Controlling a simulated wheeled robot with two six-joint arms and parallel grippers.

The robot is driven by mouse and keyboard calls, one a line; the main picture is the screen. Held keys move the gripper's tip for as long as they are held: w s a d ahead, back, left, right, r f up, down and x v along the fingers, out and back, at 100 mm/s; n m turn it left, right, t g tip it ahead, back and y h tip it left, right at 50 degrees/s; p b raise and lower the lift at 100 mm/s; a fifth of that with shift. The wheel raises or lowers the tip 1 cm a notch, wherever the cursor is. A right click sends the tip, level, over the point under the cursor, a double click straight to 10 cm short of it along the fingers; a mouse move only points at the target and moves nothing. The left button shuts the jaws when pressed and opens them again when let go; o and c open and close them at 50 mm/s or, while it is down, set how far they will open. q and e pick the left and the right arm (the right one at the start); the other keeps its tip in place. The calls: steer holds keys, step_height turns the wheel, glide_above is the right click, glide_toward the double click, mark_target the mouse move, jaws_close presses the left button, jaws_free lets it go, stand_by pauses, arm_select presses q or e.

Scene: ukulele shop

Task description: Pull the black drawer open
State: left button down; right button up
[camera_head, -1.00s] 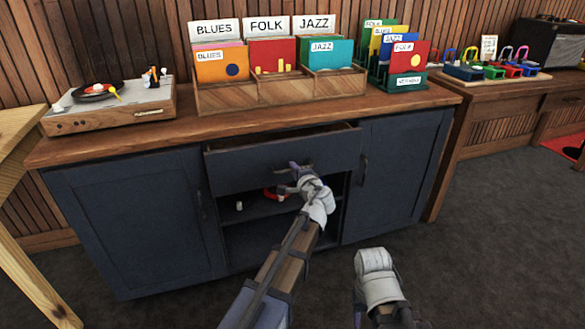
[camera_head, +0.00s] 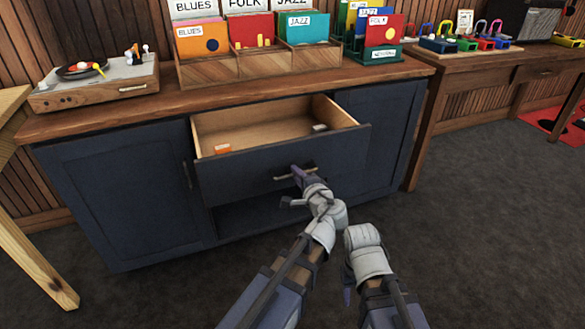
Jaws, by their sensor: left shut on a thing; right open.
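The black drawer (camera_head: 235,175) is in the middle of the dark cabinet and stands well out from it, its pale wooden inside showing. An orange item (camera_head: 222,149) and a small light item (camera_head: 320,127) lie in the drawer. My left gripper (camera_head: 298,178) is shut on the drawer's handle (camera_head: 284,177) at the middle of its front. My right gripper (camera_head: 350,278) is low in front of the cabinet, apart from the drawer, with its fingers mostly hidden behind its own wrist.
The wooden cabinet top (camera_head: 130,115) carries a record player (camera_head: 95,84) and a record crate (camera_head: 260,68). Closed cabinet doors flank the drawer. A pale wooden stand (camera_head: 35,262) is at the left. Dark carpet (camera_head: 480,230) is clear at the right.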

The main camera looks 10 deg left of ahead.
arm_select(q)
steer(key=shift+s+d, duration=0.2)
steer(key=shift+s, duration=0.05)
steer(key=c, duration=0.9)
jaws_free()
